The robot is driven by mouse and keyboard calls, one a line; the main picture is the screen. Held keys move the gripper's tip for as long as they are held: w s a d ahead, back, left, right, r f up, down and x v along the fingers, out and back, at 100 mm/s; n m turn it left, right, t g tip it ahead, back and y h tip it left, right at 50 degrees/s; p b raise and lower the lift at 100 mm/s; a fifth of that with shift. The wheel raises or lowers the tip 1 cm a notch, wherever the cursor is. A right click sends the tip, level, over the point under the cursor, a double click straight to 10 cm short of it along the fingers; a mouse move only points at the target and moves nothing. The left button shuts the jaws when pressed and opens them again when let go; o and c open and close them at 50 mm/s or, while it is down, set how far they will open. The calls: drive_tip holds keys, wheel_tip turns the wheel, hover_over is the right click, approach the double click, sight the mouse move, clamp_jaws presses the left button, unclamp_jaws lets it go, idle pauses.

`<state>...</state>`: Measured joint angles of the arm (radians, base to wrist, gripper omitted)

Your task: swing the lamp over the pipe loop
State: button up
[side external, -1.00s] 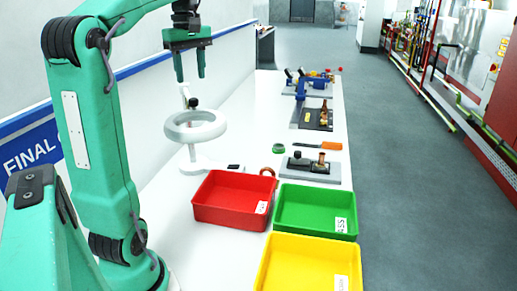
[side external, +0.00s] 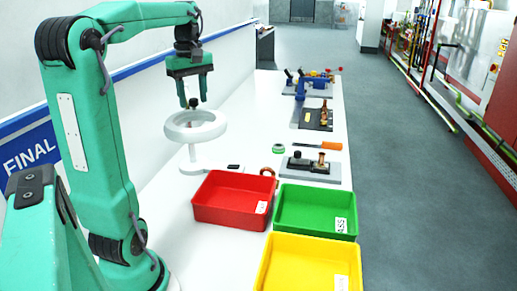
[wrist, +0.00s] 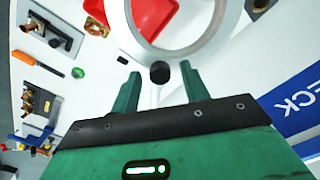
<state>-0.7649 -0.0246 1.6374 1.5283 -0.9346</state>
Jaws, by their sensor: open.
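The lamp (side external: 195,126) is a white ring head on a white stand at the left of the bench, with a black knob (side external: 193,103) upright at its rim. The lamp ring also fills the top of the wrist view (wrist: 215,38). The copper pipe loop (side external: 267,172) lies behind the red tray, right of the lamp; copper also shows beside the tray in the wrist view (wrist: 96,28). My gripper (side external: 194,101) is open and points down at the knob, with one finger on each side. In the wrist view the knob (wrist: 160,72) lies between the fingertips, with gaps showing.
Red (side external: 228,213), green (side external: 312,226) and yellow (side external: 300,268) trays stand in front. A grey fixture with fittings (side external: 322,172), an orange-handled tool (side external: 317,146) and a green ring (side external: 279,149) lie to the right. More fixtures stand farther back.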

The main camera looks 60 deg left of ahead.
clamp_jaws()
drive_tip(key=shift+w, duration=0.1)
drive_tip(key=shift+w+d+n, duration=0.2)
drive_tip(key=shift+w+n, duration=0.3)
drive_tip(key=shift+w, duration=0.55)
drive_tip(key=w+a+n, duration=0.2)
drive_tip(key=w+n, duration=0.5)
drive_tip(key=w, duration=0.7)
drive_tip(key=shift+a, duration=0.35)
unclamp_jaws()
